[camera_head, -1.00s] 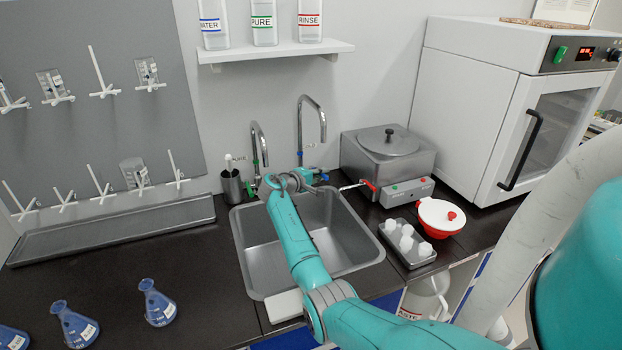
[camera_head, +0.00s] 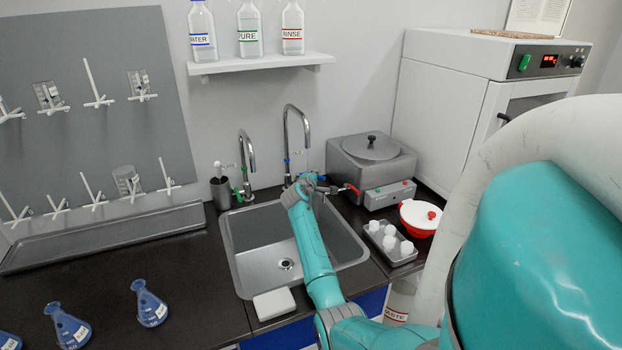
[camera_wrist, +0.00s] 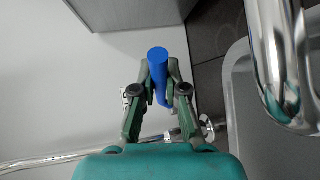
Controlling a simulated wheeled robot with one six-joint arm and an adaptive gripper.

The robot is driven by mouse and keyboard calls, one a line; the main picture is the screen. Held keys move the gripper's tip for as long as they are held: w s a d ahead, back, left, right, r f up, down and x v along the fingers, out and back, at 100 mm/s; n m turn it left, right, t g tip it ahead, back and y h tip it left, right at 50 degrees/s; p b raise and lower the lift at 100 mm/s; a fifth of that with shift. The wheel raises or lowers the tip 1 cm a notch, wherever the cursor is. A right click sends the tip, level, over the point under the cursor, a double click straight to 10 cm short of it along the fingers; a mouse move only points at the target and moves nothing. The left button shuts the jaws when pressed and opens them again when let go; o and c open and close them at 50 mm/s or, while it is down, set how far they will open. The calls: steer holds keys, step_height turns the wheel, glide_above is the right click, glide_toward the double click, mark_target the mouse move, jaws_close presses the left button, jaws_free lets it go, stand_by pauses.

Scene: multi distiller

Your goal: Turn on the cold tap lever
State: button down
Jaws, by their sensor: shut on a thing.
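The blue lever (camera_wrist: 158,63) is upright between my fingers in the wrist view. My gripper (camera_wrist: 161,78) is shut on it, with one finger on each side. In the head view my gripper (camera_head: 311,181) is at the back edge of the sink, by the foot of the tall chrome tap (camera_head: 297,135). My wrist hides most of the lever there. In the wrist view a thick chrome pipe (camera_wrist: 277,60) stands to the right of my gripper. A second, lower tap (camera_head: 245,160) with green parts stands to the left.
The steel sink (camera_head: 240,245) lies under my arm. A steel bath (camera_head: 345,160) with a red-handled outlet stands close on the right. A tray of white bottles (camera_head: 398,258) and a red-and-white bowl (camera_head: 420,212) are beyond. Blue flasks (camera_head: 150,305) stand at the front left.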

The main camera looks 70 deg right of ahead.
steer(key=shift+d+n+t, duration=0.2)
steer(key=shift+n+t, duration=0.1)
steer(key=shift+t, duration=0.2)
steer(key=c, duration=1.2)
jaws_free()
